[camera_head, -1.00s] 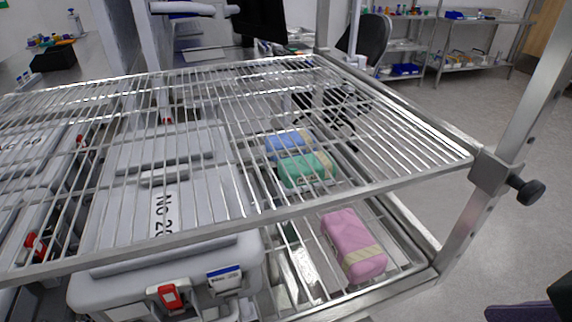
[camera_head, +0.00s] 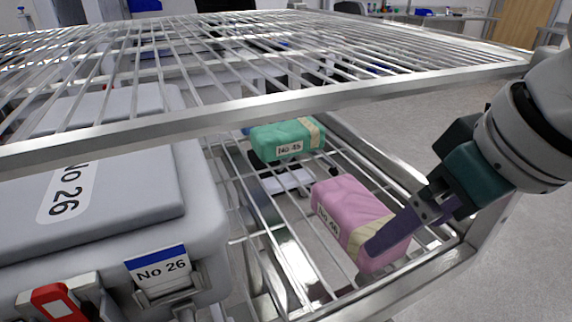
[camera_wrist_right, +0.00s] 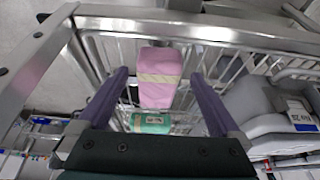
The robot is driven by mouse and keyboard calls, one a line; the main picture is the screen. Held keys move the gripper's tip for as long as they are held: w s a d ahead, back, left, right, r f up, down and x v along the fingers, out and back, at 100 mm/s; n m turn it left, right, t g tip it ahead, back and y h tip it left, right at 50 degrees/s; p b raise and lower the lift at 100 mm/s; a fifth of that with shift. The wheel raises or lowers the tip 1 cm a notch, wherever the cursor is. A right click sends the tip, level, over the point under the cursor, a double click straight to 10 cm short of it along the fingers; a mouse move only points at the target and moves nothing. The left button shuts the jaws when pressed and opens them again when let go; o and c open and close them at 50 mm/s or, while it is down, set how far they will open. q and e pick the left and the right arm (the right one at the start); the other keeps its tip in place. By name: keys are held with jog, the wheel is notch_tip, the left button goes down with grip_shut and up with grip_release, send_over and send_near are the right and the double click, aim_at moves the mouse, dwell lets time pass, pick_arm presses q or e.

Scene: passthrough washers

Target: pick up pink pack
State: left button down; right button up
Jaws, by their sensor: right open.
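The pink pack (camera_head: 347,212), with a cream band and a label, lies on the lower wire shelf near the front right corner in the head view. In the wrist view the pink pack (camera_wrist_right: 158,80) lies between the two purple fingers. My right gripper (camera_head: 408,225) comes in from the right below the upper shelf, and one finger covers part of the pack's near end. In the wrist view my right gripper (camera_wrist_right: 160,76) is open, with visible gaps between the fingers and the pack. My left gripper is in neither view.
The upper wire shelf (camera_head: 240,112) hangs over the lower one. A green pack (camera_head: 285,138) labelled No 45 lies behind the pink pack. A large grey case (camera_head: 110,215) marked No 26 stands on the left. A rack post and rim run along the right.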

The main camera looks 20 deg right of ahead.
aim_at(378, 224)
jog(key=shift+w+a, duration=0.1)
jog(key=shift+w, duration=1.15)
jog(key=b+x, duration=0.1)
jog(key=x, duration=0.4)
jog(key=shift+w+b, duration=0.15)
jog(key=shift+b, duration=0.15)
jog(key=shift+c, duration=0.2)
jog(key=c, duration=1.5)
jog(key=shift+r, duration=0.1)
